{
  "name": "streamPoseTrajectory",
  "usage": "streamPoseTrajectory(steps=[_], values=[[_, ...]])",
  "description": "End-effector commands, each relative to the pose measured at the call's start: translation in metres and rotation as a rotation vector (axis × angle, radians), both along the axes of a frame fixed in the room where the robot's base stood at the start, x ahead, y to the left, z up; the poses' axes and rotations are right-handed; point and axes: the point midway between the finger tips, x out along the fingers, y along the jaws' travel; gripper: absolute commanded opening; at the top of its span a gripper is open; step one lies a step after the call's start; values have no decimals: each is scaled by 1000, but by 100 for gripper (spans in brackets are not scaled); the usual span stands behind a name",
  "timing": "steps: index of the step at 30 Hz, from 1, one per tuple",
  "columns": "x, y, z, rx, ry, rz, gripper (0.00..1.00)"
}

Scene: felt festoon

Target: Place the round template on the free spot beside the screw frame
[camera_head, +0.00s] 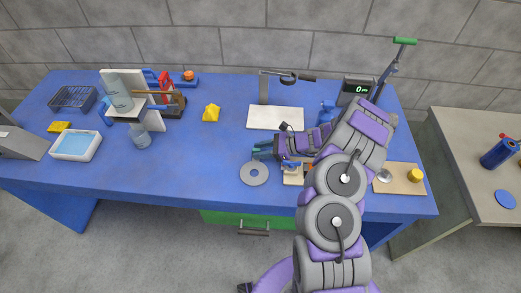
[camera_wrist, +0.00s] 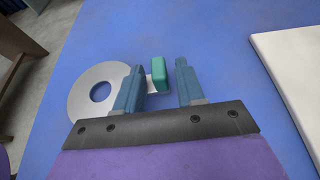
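The round template (camera_head: 254,173) is a flat grey ring with a hole, lying on the blue table near its front edge. In the wrist view the ring (camera_wrist: 85,75) is left of my fingers, with a short tab bearing a green block (camera_wrist: 159,72). My gripper (camera_head: 262,149) is open, and in the wrist view its teal fingers (camera_wrist: 158,85) stand on either side of the green block, with gaps showing. I cannot tell their height over it. A small pale stand with blue and orange parts (camera_head: 293,173), partly behind my arm, may be the screw frame.
A white board (camera_head: 275,118) with a post and arm lies behind my gripper. A wooden board (camera_head: 399,179) with a yellow knob is at the right. A glass jar (camera_head: 140,136) and white tray (camera_head: 76,146) are left. The table (camera_head: 195,170) left of the ring is clear.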

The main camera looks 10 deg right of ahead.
Motion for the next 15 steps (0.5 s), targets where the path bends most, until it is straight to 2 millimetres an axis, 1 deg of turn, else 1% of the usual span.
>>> streamPoseTrajectory(steps=[7, 10, 13, 15], values=[[0, 0, 0, 0, 0, 0, 42], [0, 0, 4, -1, 0, -1, 42], [-3, -10, 8, -2, -2, -2, 42], [-6, -21, 13, -2, -2, -3, 42]])
